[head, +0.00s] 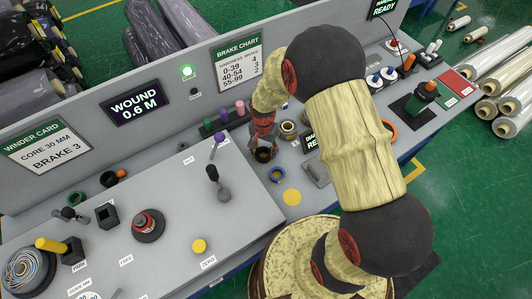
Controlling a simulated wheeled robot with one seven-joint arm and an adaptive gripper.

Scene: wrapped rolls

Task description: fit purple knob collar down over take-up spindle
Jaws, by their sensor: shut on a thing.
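My gripper (263,141) points down over the grey bench, right of the black-handled lever. It is shut on a dark open ring (263,155), which I take to be the purple knob collar. No purple shows on it, and its knob is hidden or too small to make out. I cannot tell whether the ring hangs clear of the bench or touches it. The take-up spindle is not clearly identifiable. A red and black round fitting (148,224) stands on the sloped panel at the left.
My arm covers the bench's right middle.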

